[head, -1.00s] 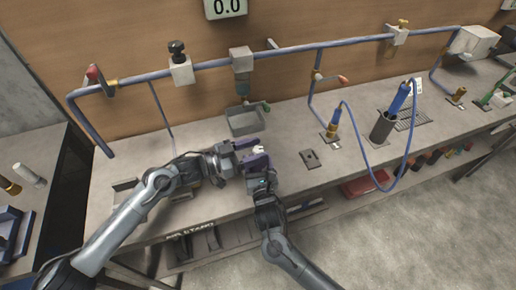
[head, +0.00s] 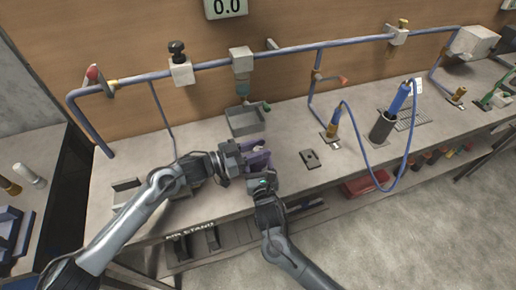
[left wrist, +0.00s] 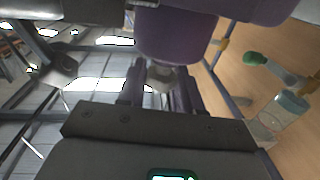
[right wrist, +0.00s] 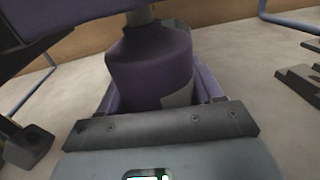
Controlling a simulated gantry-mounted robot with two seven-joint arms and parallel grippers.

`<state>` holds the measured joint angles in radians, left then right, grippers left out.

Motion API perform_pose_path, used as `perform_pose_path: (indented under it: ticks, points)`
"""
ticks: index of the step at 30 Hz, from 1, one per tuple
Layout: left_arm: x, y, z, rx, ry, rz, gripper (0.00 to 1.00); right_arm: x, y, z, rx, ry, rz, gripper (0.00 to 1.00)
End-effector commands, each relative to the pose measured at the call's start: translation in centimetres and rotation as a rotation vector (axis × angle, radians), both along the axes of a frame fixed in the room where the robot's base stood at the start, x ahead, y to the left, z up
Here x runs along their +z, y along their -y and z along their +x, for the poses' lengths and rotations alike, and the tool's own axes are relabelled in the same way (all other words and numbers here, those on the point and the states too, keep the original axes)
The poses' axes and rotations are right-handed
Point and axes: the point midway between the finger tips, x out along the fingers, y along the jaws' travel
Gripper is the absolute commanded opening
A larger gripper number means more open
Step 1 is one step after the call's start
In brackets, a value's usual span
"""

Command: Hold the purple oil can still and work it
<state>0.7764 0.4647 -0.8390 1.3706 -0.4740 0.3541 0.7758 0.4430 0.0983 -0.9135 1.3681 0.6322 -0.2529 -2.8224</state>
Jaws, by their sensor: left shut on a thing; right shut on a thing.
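The purple oil can (right wrist: 150,65) stands between the fingers of my right gripper (head: 260,170), which is shut on its body in the right wrist view. A grey label patch and a narrow neck show on it. My left gripper (head: 254,153) is shut at the can's top, from the left. In the left wrist view the can's purple part (left wrist: 175,38) shows, with a pale grey piece (left wrist: 160,80) at the left fingers. In the head view the grippers hide most of the can. I cannot tell whether its base touches the bench.
A grey tray (head: 232,125) sits behind the grippers under a pipe outlet. A small dark plate (head: 310,159) lies to the right. A blue-handled tool (head: 398,98) stands in a dark holder with its hose looping over the bench. The bench front edge is close below the grippers.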

Motion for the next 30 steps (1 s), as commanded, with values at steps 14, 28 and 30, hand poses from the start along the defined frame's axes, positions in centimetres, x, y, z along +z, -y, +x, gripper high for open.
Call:
perform_pose_path:
  ticks: [14, 28, 30]
  points:
    - [-0.11, 0.29, -0.23, 0.267, -0.001, -0.003, 0.04, -0.02, -0.08, -0.03, 0.002, -0.001, 0.0, 0.26]
    - [-0.01, 0.21, -0.13, 0.51, 0.0, -0.001, 0.04, -0.02, -0.15, -0.06, 0.003, -0.001, 0.0, 0.26]
    - [-0.01, 0.13, -0.11, 0.525, -0.001, -0.001, 0.04, -0.02, -0.16, -0.07, 0.003, -0.001, 0.0, 0.26]
